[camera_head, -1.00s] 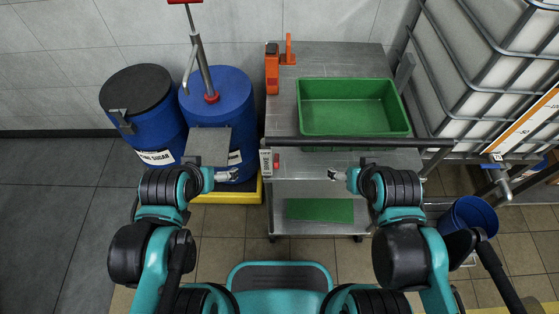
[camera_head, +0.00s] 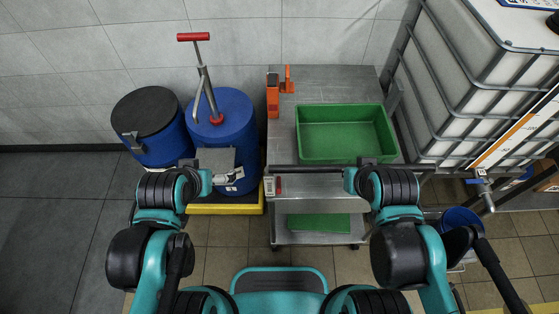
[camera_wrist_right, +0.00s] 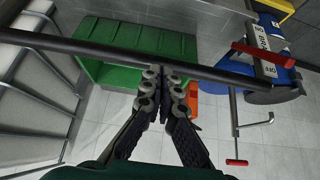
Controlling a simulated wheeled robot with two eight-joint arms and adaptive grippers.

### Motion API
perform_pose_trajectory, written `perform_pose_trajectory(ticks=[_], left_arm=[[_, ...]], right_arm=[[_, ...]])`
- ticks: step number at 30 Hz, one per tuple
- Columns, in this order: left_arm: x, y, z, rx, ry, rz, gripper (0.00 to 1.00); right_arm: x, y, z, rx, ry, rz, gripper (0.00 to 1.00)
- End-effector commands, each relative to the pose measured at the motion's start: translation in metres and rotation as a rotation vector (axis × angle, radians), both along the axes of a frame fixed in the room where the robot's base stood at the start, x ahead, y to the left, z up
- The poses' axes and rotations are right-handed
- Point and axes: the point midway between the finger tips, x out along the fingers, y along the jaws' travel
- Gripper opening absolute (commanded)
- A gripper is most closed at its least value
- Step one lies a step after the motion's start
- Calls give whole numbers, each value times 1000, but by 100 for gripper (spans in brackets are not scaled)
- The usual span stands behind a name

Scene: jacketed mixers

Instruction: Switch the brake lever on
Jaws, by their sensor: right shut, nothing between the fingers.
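The brake lever is a small red lever (camera_head: 279,186) beside a white label plate (camera_head: 268,187) at the left end of the trolley's handle bar. In the right wrist view the red lever (camera_wrist_right: 262,55) and the plate (camera_wrist_right: 268,42) show at the upper right, apart from my fingers. My right gripper (camera_wrist_right: 165,76) is shut and empty, close to the dark bar (camera_wrist_right: 100,50). In the head view its fingers are hidden. My left gripper (camera_head: 230,178) is in front of the blue drum, left of the plate. Its finger opening is too small to read.
The metal trolley (camera_head: 340,82) carries a green tray (camera_head: 345,158) and an orange tool (camera_head: 272,95). Blue drums (camera_head: 232,125) with a red-handled pump (camera_head: 194,37) stand at left. A caged white tank (camera_head: 470,85) stands close at right, above a blue bucket (camera_head: 462,220).

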Motion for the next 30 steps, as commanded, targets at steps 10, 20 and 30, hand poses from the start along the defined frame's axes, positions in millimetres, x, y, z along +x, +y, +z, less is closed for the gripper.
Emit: perform_pose_trajectory(ticks=[10, 20, 30], left_arm=[[0, 0, 108, 0, 0, 0, 100], [0, 0, 103, 0, 0, 0, 100], [0, 0, 103, 0, 0, 0, 100]], right_arm=[[15, 36, 106, 47, 149, 21, 0], [31, 116, 79, 58, 475, 24, 0], [30, 169, 54, 3, 671, 5, 0]])
